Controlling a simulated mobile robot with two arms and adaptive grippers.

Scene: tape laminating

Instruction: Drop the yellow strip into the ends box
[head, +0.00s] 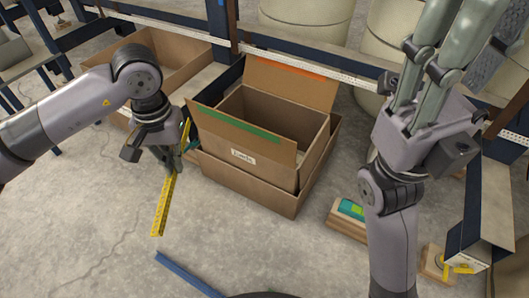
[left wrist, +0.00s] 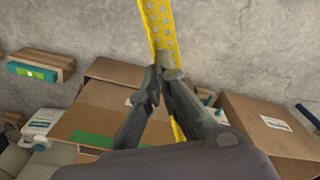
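A yellow perforated strip (head: 163,208) hangs steeply from my left gripper (head: 172,165), left of the middle cardboard box. The left wrist view shows the fingertips (left wrist: 167,76) shut on the strip (left wrist: 163,28). The middle box (head: 205,165) is open, with a green band on its front flap and a white label too small to read surely. A second open cardboard box (head: 185,50) stands behind my left arm. A labelled box also shows at right in the left wrist view (left wrist: 250,115). I cannot tell which is the ends box. My right gripper (head: 450,45) points up with its fingers apart, empty.
A blue bar (head: 188,274) lies on the concrete floor in front. A wooden block with a green-topped item (head: 350,209) is right of the middle box. Blue racking (head: 222,30) and pale drums (head: 305,20) stand behind. Floor at front left is clear.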

